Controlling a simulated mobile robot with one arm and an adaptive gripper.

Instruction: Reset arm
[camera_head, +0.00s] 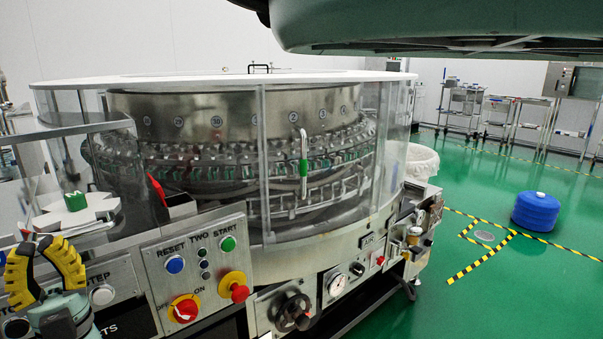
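My gripper (36,246), with yellow and black fingers on a grey-green body, is at the lower left, in front of the washer's control panel. Its two fingers stand apart with a gap between them, and I see nothing held. The rotary washer (330,235) fills the middle, a round steel machine behind clear panels. The blue reset button (174,264), green start button (228,243) and red knobs are on the panel to the right of my gripper.
A green-topped piece (75,201) sits on a white platform (85,216) behind my gripper. A blue round drum (536,211) stands on the green floor at right. Steel carts (510,115) line the back wall. The floor between is mostly clear.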

